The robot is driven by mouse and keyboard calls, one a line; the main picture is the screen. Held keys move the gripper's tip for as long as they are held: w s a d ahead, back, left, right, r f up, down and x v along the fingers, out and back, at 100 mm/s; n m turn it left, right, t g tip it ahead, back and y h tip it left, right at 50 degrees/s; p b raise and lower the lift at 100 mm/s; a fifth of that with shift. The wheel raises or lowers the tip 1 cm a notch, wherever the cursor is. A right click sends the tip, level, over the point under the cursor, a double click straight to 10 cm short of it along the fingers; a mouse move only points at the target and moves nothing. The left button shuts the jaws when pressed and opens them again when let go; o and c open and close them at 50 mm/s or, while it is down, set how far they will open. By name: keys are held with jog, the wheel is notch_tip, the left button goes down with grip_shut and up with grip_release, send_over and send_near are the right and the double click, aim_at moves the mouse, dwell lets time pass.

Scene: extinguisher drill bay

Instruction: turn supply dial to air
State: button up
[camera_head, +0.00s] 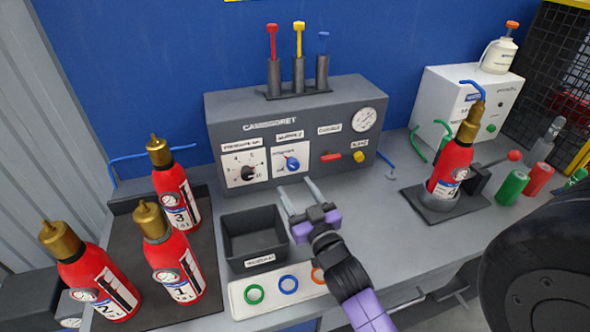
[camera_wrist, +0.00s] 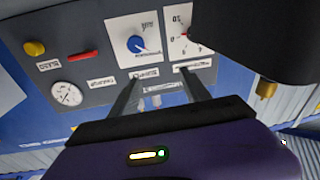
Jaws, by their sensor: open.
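The supply dial is a blue knob (camera_head: 292,163) on a white plate on the front of the grey control box (camera_head: 225,130). Its plate label is too small to read surely, and I cannot tell which mark the knob points at. My gripper (camera_head: 297,190) is open and empty, in front of the box and just below the dial, not touching it. In the wrist view, the panel appears upside down. There the blue dial (camera_wrist: 135,44) is beyond the fingertips of my gripper (camera_wrist: 161,78), a little to the left.
A black pressure knob (camera_head: 248,173) is left of the dial; a red lever (camera_head: 331,157), yellow knob (camera_head: 358,157) and gauge (camera_head: 364,119) are right. A dark open bin (camera_head: 254,234) stands below. Red extinguishers (camera_head: 178,195) stand left; another (camera_head: 450,170) stands right.

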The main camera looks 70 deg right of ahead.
jog(key=m+g+h, duration=0.1)
jog(key=m+g, duration=0.1)
send_near(294, 167)
jog(key=d, duration=0.1)
jog(key=shift+w+a+p+x, duration=0.1)
jog(key=shift+p+x, duration=0.5)
jog(key=shift+x, duration=1.5)
jog(key=shift+w+a+p+x, duration=0.15)
jog(key=shift+p+x, duration=0.4)
jog(key=shift+x, duration=1.5)
jog(key=shift+r, duration=0.1)
grip_shut()
